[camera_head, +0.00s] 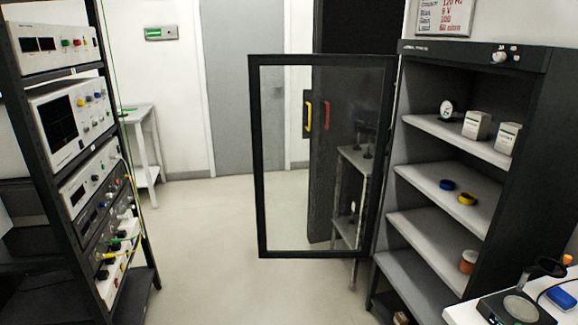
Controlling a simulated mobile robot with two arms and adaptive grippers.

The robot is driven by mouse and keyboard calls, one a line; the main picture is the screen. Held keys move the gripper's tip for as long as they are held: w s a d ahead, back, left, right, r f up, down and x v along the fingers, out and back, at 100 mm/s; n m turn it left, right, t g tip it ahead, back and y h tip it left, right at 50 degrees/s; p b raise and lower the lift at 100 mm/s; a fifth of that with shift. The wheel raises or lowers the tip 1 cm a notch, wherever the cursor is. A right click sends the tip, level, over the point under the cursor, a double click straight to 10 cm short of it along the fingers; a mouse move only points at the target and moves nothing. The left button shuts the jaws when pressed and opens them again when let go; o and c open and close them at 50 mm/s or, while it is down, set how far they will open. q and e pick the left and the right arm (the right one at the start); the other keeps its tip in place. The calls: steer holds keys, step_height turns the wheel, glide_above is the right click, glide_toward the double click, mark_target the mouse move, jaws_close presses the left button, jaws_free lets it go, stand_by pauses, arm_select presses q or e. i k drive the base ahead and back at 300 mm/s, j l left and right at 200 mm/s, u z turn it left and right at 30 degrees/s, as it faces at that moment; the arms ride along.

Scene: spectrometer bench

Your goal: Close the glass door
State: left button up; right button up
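The glass door (254,160) has a black frame and a clear pane. It stands open, swung out to the left of the dark shelf cabinet (475,52), joined along its right edge. A yellow handle (308,113) and a red handle (326,115) show within the door's outline; I cannot tell whether they sit on the door or on the dark cabinet behind the glass. The cabinet's shelves are exposed. Neither of my grippers is in view.
Small boxes (476,125), blue and yellow rings (467,199) and an orange-brown jar (468,262) sit on the shelves. A white bench (459,313) with a scale-like device (516,307) is at lower right. An instrument rack (107,65) stands left. The floor (200,240) between is clear.

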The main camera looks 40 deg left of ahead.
mark_target(389, 63)
steer(key=i+j+u, duration=0.15)
steer(key=u, duration=0.35)
steer(key=i+j+u, duration=0.2)
steer(key=u, duration=0.3)
steer(key=i+j+u, duration=0.15)
steer(key=u, duration=0.35)
steer(key=i+u, duration=0.2)
steer(key=i, duration=2.55)
steer(key=i+z, duration=0.3)
steer(key=z, duration=0.15)
steer(key=i+j+z, duration=0.25)
steer(key=z, duration=0.15)
steer(key=i+j+z, duration=0.1)
steer(key=z, duration=0.35)
steer(key=i+j+z, duration=0.1)
steer(key=z, duration=0.35)
steer(key=i+j+z, duration=0.1)
steer(key=z, duration=0.35)
steer(key=j+z, duration=0.25)
steer(key=z, duration=0.2)
steer(key=i+j+z, duration=0.1)
steer(key=j+z, duration=0.15)
steer(key=z, duration=0.2)
steer(key=j+z, duration=0.3)
steer(key=z, duration=0.15)
steer(key=j+z, duration=0.3)
steer(key=z, duration=0.15)
